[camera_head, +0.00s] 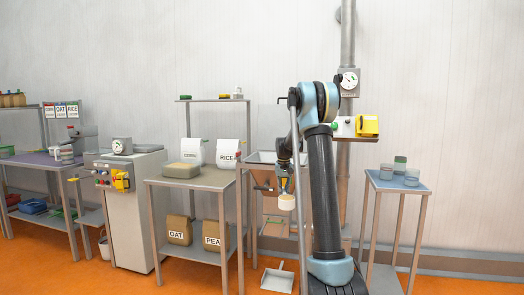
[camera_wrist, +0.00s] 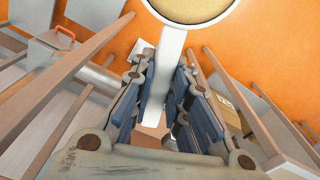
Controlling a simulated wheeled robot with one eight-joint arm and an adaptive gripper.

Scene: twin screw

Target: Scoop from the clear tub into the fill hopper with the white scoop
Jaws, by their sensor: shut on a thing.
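My gripper (camera_wrist: 160,95) is shut on the handle of the white scoop (camera_wrist: 170,55) in the wrist view. The scoop's round bowl shows at the top edge with a tan fill (camera_wrist: 192,8) in it; part of it is cut off. In the head view the scoop (camera_head: 286,202) hangs in the air in front of the steel frame, left of my arm, apart from the table. The fill hopper (camera_head: 262,157) stands behind my arm, partly hidden. A tan-filled block (camera_head: 182,170) on the middle table may be the clear tub; I cannot tell for sure.
A small table (camera_head: 398,187) with containers is at right. A dustpan (camera_head: 278,278) lies on the orange floor. A grey machine (camera_head: 128,205) stands at left.

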